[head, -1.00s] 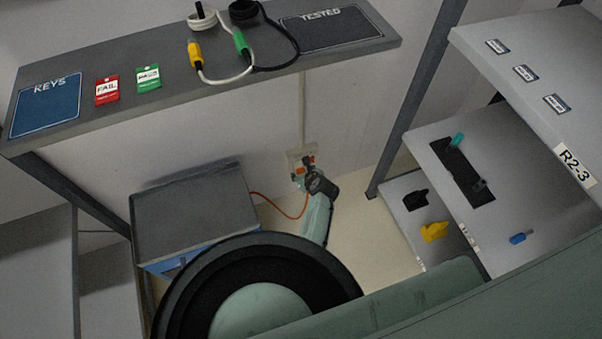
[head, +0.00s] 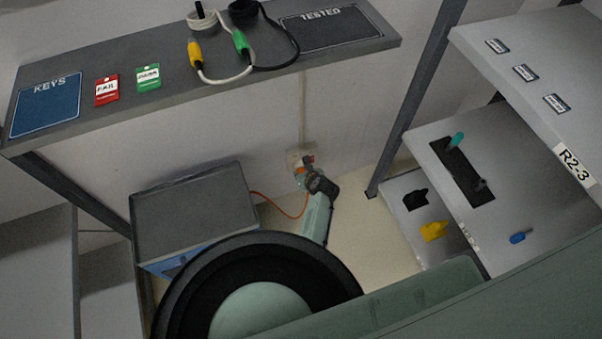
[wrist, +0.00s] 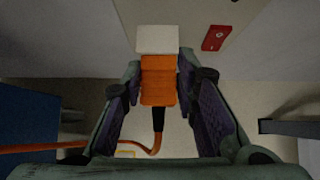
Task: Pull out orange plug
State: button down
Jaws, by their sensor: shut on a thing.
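The orange plug (wrist: 158,80) stands in the middle of the wrist view, between the two fingers of my gripper (wrist: 160,75), which is shut on it. A pale block (wrist: 157,39) sits at the plug's far end. I cannot tell whether the plug is fully seated. Its orange cord (wrist: 150,149) leaves through a black sleeve and bends left. In the head view my gripper (head: 307,172) is at the wall outlet (head: 293,157) and hides most of the plug.
A shelf with leads and tags (head: 210,85) is above. Shelves (head: 510,190) stand at the right.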

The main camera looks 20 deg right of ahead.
jog(key=shift+a, duration=0.15)
jog(key=c, duration=0.8)
grip_release()
jog(key=v, duration=1.2)
